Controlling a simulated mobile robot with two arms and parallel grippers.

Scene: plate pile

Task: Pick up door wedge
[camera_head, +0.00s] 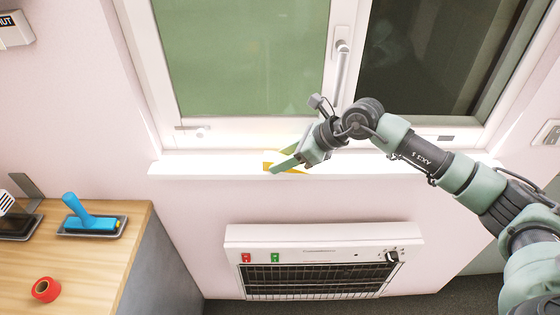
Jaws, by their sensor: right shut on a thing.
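A yellow wedge-shaped piece, which looks like the door wedge (268,167), is at the white window sill in the middle of the view. My right gripper (284,166) reaches in from the right and is shut on the wedge. The green fingers hide part of it. I cannot tell whether the wedge rests on the sill or is slightly above it. My left gripper does not show.
The window sill (200,168) is otherwise clear, below a window with a handle (342,65). A heater (322,262) hangs on the wall below. At left, a wooden counter (95,265) carries a blue-handled tool (90,220) and a red tape roll (45,290).

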